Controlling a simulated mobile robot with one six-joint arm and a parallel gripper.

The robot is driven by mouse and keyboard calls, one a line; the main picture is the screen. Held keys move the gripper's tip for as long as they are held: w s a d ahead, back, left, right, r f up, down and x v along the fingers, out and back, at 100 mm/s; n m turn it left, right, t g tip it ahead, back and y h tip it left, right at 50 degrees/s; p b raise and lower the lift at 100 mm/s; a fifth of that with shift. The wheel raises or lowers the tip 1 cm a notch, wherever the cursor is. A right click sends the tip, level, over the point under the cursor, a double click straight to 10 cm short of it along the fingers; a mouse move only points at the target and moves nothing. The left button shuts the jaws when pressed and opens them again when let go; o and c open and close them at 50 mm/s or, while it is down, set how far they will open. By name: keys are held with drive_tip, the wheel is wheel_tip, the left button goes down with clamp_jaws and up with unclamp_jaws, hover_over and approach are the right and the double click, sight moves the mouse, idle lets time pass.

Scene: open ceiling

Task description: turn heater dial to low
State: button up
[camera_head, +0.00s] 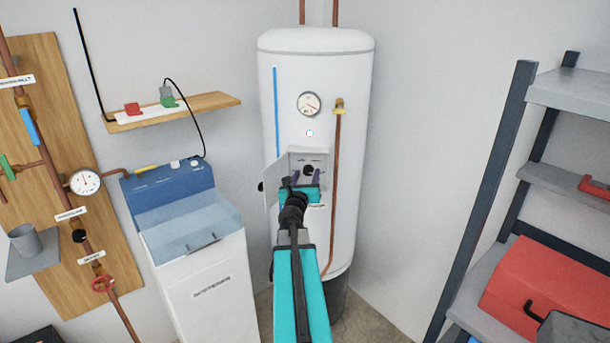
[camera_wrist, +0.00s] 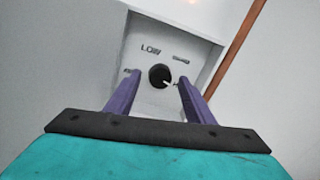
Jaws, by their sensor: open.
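The heater (camera_head: 350,75) is a tall white tank with a small recessed control box (camera_head: 322,157) on its front. The black round dial (camera_wrist: 157,73) sits in this box; it also shows small in the head view (camera_head: 308,170). Its white mark points right and slightly down, towards a label partly hidden by a finger. The LOW label (camera_wrist: 151,49) is above the dial, slightly left. My gripper (camera_wrist: 159,79) is open, its purple fingers on either side of the dial. I cannot tell whether they touch it. My gripper also shows at the box in the head view (camera_head: 307,176).
The box's door (camera_head: 271,187) stands open on the left. A copper pipe (camera_head: 335,190) runs down the tank on the right. A washing-machine-like cabinet (camera_head: 200,270) stands at left, under a wooden shelf (camera_head: 215,101). A metal rack (camera_head: 485,200) stands at right.

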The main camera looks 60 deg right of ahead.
drive_tip(key=shift+w+d, duration=0.2)
drive_tip(key=shift+d, duration=0.3)
drive_tip(key=c, duration=1)
drive_tip(key=shift+d, duration=0.15)
drive_tip(key=shift+c, duration=0.3)
